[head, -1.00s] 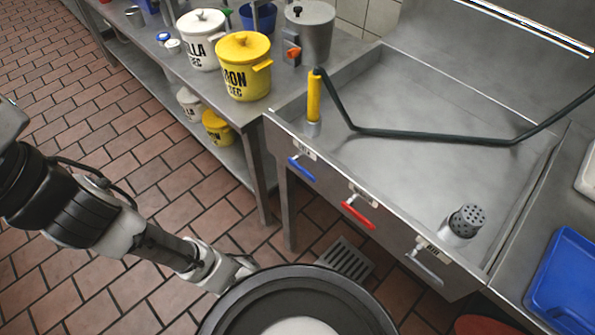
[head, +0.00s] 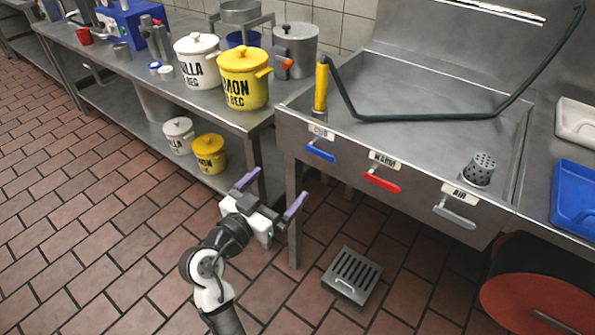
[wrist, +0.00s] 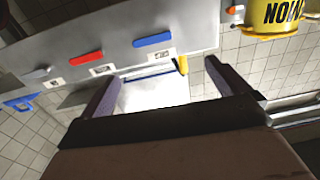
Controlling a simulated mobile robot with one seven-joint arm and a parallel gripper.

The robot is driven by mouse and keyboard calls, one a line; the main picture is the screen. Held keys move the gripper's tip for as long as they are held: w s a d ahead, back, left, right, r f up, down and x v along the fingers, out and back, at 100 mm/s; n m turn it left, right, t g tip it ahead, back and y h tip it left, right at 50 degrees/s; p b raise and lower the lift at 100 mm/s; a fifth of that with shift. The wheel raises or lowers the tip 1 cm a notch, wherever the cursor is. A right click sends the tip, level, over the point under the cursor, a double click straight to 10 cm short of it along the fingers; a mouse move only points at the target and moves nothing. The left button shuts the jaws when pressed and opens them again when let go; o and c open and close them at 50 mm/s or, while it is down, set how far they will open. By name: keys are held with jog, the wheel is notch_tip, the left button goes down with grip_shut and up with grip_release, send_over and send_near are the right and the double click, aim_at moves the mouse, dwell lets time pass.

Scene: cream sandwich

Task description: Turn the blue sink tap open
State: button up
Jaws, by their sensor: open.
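The blue tap handle (head: 319,153) is on the sink's steel front panel, under a small label at the panel's left end. It also shows in the wrist view (wrist: 152,41), above and between the fingers. My gripper (head: 272,192) is open and empty, with purple fingers spread apart. In the head view it is below and left of the blue handle, clear of it. The wrist view shows both fingers (wrist: 158,75) apart, with nothing between their tips. The sink (head: 425,145) has a hose with a yellow grip (head: 321,88) at its left corner.
A red handle (head: 382,181) and a grey handle (head: 454,217) are farther right on the panel. A table leg (head: 293,225) stands close to my gripper. Yellow (head: 243,80) and white (head: 197,62) pots stand on the left bench. A floor drain (head: 352,275) is below.

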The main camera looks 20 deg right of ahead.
aim_at(319, 154)
jog(key=shift+g, duration=0.3)
jog(key=p+x, duration=0.1)
jog(key=x, duration=0.3)
jog(key=p+x, duration=0.1)
jog(key=x, duration=0.4)
jog(key=p+x, duration=0.1)
jog(key=x, duration=0.4)
jog(key=shift+s+d+f, duration=0.1)
jog(key=shift+s+d, duration=0.25)
jog(key=shift+s, duration=0.05)
jog(key=c, duration=1.4)
